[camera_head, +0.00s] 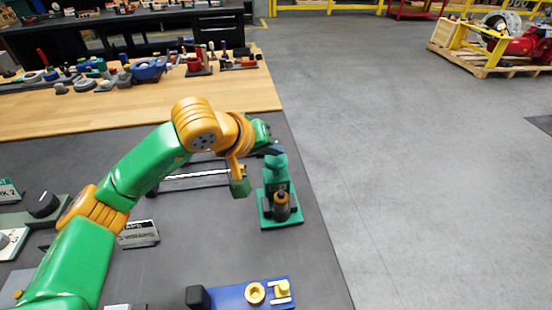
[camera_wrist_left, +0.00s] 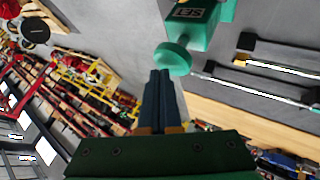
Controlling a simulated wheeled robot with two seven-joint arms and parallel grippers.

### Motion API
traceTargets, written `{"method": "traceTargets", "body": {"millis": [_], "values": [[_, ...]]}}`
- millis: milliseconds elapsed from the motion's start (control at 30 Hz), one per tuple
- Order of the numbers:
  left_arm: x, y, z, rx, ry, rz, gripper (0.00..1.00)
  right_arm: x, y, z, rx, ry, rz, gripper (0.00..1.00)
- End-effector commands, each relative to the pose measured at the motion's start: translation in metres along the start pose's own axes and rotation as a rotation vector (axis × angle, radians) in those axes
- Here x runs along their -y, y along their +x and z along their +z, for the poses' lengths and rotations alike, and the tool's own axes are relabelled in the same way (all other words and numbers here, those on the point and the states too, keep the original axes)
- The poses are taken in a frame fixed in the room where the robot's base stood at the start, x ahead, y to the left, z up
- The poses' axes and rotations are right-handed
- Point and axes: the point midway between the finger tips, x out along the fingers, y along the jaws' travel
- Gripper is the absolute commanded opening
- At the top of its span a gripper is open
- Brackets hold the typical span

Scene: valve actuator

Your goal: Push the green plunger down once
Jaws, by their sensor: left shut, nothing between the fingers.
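The green plunger (camera_head: 277,162) tops a green device (camera_head: 281,221) on the dark bench mat, near its right edge. In the left wrist view the plunger's round head (camera_wrist_left: 173,58) shows beside the fingertips, with the green body (camera_wrist_left: 200,28) beyond it. My left gripper (camera_head: 273,150) is shut and empty, with its dark fingertips at the plunger's top. In the left wrist view the shut fingers (camera_wrist_left: 159,72) overlap the edge of the plunger's head; I cannot tell whether they touch it. My right gripper is not in view.
A rail with a bright bar (camera_head: 195,181) lies left of the device, behind my arm. A blue block with yellow fittings (camera_head: 255,293) sits at the front. A wooden bench (camera_head: 130,112) with several parts is behind. Open floor lies to the right.

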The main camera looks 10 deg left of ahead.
Motion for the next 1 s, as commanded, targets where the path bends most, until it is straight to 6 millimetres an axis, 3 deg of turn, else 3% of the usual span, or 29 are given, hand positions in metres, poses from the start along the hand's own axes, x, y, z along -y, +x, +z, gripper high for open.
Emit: {"method": "traceTargets", "body": {"millis": [1000], "values": [[0.005,0.007,0.005,0.001,0.000,-0.001,0.00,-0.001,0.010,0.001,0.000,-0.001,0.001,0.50]]}}
